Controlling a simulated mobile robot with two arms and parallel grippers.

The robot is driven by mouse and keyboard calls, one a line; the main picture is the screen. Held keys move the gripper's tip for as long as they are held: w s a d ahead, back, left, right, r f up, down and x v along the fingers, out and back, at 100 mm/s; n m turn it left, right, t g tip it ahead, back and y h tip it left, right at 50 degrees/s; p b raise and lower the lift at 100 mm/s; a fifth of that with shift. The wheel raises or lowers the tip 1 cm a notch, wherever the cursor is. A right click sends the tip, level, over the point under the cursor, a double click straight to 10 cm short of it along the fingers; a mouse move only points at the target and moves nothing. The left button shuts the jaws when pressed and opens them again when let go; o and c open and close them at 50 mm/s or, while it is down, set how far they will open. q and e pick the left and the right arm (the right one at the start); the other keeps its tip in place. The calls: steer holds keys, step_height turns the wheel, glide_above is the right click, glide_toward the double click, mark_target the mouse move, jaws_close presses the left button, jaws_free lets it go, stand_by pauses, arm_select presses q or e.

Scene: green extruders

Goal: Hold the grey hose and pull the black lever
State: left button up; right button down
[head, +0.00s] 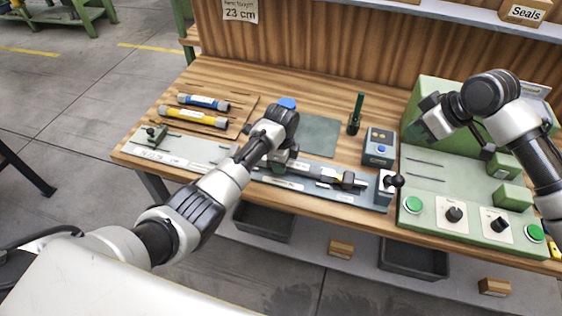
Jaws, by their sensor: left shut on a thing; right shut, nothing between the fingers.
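The grey hose (308,169) appears to lie along the grey fixture strip at the front of the bench, though it is small and partly hidden. My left gripper (282,162) is down at this strip, shut on what looks like the hose; my own wrist covers most of the grip. The black lever (395,181) has a round knob and sticks out from a pale block at the strip's right end. My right gripper (430,124) is shut and empty, raised above the green machine's left side, up and right of the lever and apart from it.
A blue-banded tool (204,102) and a yellow one (192,117) lie at the back left. A dark green upright cylinder (356,113) and a grey box with a blue button (380,146) stand behind the strip. The green machine (425,170) fills the right.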

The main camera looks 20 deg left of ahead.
arm_select(q)
steer(key=o, duration=1)
steer(key=shift+o, duration=0.2)
step_height(320, 180, up, 12)
stand_by(0.4)
